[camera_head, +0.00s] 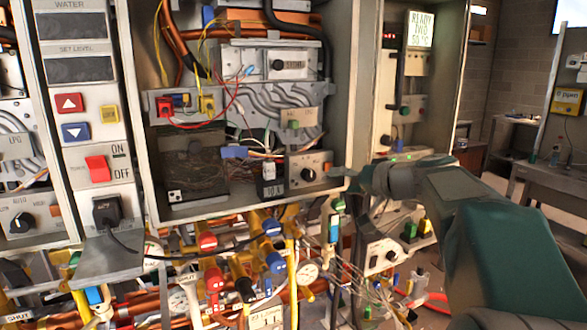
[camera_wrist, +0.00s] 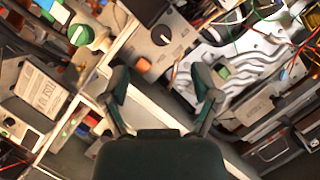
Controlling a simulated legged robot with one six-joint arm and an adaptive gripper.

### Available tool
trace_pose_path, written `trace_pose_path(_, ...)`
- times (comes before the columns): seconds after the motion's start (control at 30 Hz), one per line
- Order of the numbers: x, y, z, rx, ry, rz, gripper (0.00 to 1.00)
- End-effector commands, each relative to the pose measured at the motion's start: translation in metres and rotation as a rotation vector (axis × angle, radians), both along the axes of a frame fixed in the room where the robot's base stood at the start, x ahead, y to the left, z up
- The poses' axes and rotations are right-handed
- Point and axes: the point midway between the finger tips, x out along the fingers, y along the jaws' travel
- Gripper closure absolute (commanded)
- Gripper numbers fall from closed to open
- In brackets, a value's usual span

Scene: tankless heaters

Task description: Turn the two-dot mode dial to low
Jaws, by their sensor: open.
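A black dial (camera_head: 308,174) sits on a grey panel low in the open middle cabinet. A black dial with a white pointer mark (camera_wrist: 162,35) shows in the wrist view on a pale panel, above an orange button. In the head view my gripper (camera_head: 348,180) is just right of the cabinet dial, partly hidden by my arm.
Another dial (camera_head: 21,222) is on the left unit, and one (camera_head: 390,256) is at lower right. Valves and pipes crowd the space below the cabinet, including a red valve (camera_head: 208,242). Loose wires hang inside the cabinet. A bench (camera_head: 540,172) stands at far right.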

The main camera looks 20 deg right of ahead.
Motion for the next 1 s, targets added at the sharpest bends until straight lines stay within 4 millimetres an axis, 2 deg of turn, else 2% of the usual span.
trace_pose_path(0.1, 0.003, -0.01, 0.006, 0.007, -0.029, -0.013, 0.21)
trace_pose_path(0.27, 0.016, -0.007, 0.002, 0.009, -0.031, -0.013, 0.21)
trace_pose_path(0.7, 0.087, 0.015, -0.02, 0.011, -0.029, -0.011, 0.21)
trace_pose_path(0.83, 0.098, 0.019, -0.023, 0.011, -0.028, -0.013, 0.21)
trace_pose_path(1.0, 0.102, 0.02, -0.024, 0.01, -0.029, -0.013, 0.21)
